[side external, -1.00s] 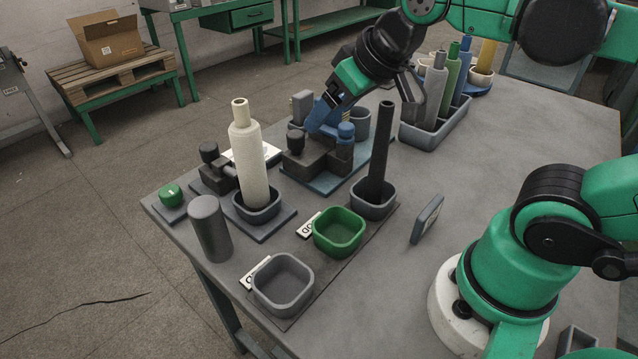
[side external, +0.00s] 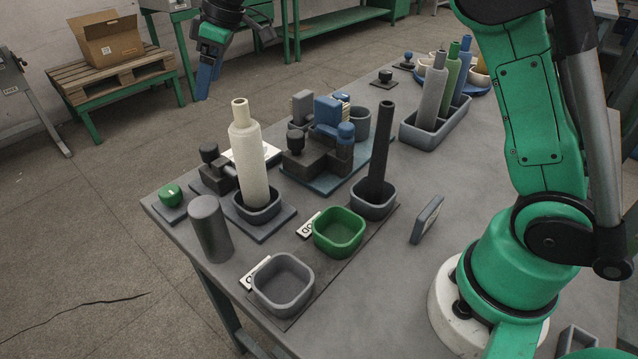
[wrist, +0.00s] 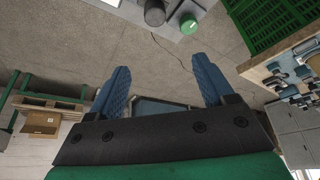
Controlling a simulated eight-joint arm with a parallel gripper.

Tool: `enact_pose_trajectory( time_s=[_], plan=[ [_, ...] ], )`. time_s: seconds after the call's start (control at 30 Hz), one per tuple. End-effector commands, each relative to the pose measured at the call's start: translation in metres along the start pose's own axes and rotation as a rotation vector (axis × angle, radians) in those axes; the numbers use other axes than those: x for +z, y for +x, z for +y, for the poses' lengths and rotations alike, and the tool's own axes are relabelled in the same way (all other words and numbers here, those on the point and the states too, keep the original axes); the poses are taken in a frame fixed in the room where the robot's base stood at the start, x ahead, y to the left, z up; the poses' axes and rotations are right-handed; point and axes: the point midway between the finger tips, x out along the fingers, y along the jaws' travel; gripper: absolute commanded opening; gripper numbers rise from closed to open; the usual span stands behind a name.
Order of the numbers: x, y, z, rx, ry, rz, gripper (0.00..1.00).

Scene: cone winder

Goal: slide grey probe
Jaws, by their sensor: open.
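No part is plainly marked as the grey probe, so I cannot tell which one it is. A dark grey knobbed unit (side external: 210,165) with a short rod stands beside the cream yarn cone (side external: 248,160), which is upright in a grey cup. Behind it, a block fixture on a blue-grey plate carries a grey upright block (side external: 302,107), a blue block (side external: 328,113) and knobs. My gripper (side external: 205,92) hangs high at the upper left, apart from all of these. Its blue fingers are spread and empty in the wrist view (wrist: 160,75).
A dark upright rod (side external: 381,150), a green bin (side external: 338,232), a grey bin (side external: 284,284) and a grey cylinder (side external: 210,228) crowd the near table. A green button (side external: 171,194) sits at the left corner. A tray (side external: 435,130) of bobbins stands farther back. The table's right middle is mostly clear.

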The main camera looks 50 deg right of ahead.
Motion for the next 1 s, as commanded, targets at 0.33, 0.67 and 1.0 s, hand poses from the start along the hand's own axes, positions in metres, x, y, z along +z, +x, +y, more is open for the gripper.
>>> enact_pose_trajectory(
  time_s=[0.33,0.67,1.0],
  plan=[
    [0.015,0.066,0.005,-0.028,-0.049,-0.003,0.75],
    [0.021,0.105,0.004,-0.027,-0.049,-0.003,0.75],
    [0.021,0.135,0.003,-0.027,-0.047,-0.003,0.75]
  ],
)
